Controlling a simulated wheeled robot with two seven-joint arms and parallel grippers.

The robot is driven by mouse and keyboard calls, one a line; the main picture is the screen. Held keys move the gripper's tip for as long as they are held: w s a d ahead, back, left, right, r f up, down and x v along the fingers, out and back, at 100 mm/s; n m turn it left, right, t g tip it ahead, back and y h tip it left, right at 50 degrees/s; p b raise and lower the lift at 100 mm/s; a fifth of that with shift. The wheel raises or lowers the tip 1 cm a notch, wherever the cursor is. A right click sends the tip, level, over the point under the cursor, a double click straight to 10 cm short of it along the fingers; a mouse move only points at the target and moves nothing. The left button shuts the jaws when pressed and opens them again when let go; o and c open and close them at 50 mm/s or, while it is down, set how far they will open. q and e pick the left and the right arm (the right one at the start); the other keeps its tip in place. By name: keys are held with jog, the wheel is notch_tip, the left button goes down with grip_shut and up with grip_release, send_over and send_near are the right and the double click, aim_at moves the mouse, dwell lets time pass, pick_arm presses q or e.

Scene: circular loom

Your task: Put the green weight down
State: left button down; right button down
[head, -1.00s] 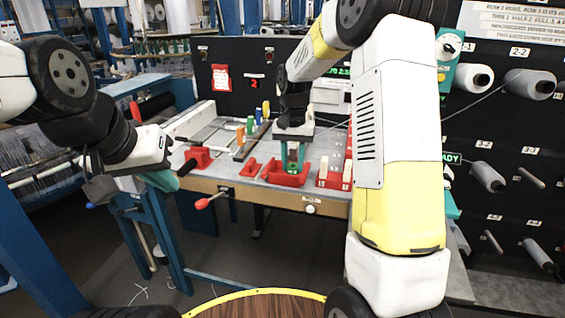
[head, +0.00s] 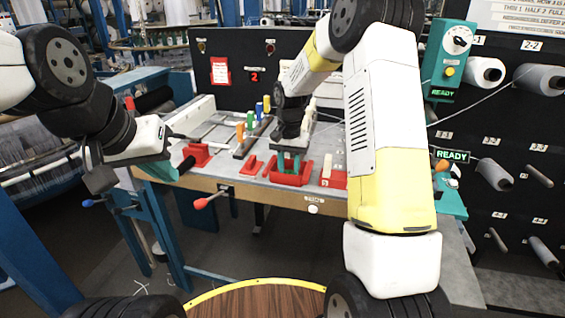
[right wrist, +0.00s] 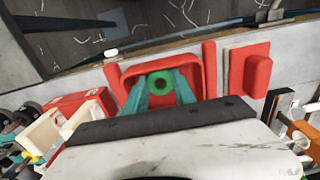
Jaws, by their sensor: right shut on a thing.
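In the head view my right gripper (head: 290,163) points down into the red tray (head: 294,180), and the weight is hidden. My left gripper (head: 165,171) is at the left end of the bench, away from the weight; its finger opening is unclear.
A red block (right wrist: 248,72) sits right of the tray. Coloured pegs (head: 250,121) stand on a rail behind it. A red-handled lever (head: 203,202) sticks out at the bench front. A teal control box (head: 450,60) and yarn spools (head: 492,174) are at the right.

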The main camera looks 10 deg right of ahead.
jog(key=c, duration=1)
grip_release()
jog(key=shift+f, duration=0.1)
jog(key=shift+c, duration=0.2)
jog(key=s+d+r+n+t, duration=0.1)
jog(key=s+r, duration=0.2)
jog(key=r, duration=0.6)
jog(key=s+r, duration=0.2)
jog(key=r, duration=0.7)
jog(key=s+r+n+t+y, duration=0.1)
jog(key=s+n+t, duration=0.1)
jog(key=s, duration=0.9)
jog(key=s+d+r+n+t+y, duration=0.1)
jog(key=s+r+n+t, duration=0.1)
jog(key=s, duration=1)
jog(key=shift+d+t, duration=0.2)
jog(key=shift+t, duration=0.4)
